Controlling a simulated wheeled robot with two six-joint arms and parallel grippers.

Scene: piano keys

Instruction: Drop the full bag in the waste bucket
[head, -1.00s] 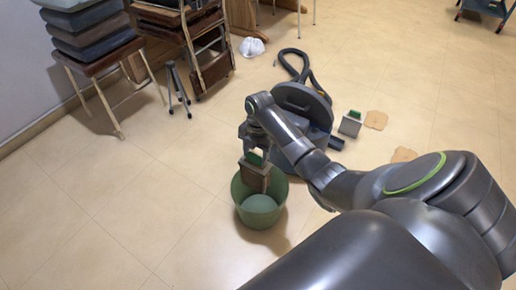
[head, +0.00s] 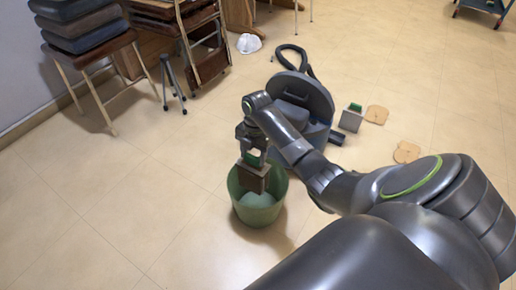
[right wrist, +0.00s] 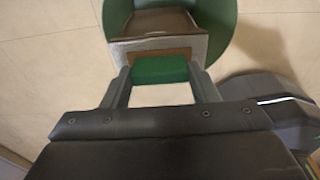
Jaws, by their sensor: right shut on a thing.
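The full bag (head: 252,178) is a brownish-grey boxy dust bag with a green collar. My right gripper (head: 254,154) is shut on its green end (right wrist: 160,69), and the bag hangs below the fingers. The green waste bucket (head: 258,214) stands on the floor. In the head view the bag overlaps the bucket's mouth, its lower end appearing within the rim. In the right wrist view the bag's grey body (right wrist: 158,44) lies against the bucket's green wall (right wrist: 228,22). I cannot tell whether they touch. My left gripper is not in view.
An open vacuum cleaner (head: 306,97) with a dark hose stands just behind my right arm. A second grey bag with a green top (head: 350,119) and tan flat pieces (head: 376,115) lie to its right. A chair with stacked cushions (head: 92,50) is at left. Floor left of the bucket is clear.

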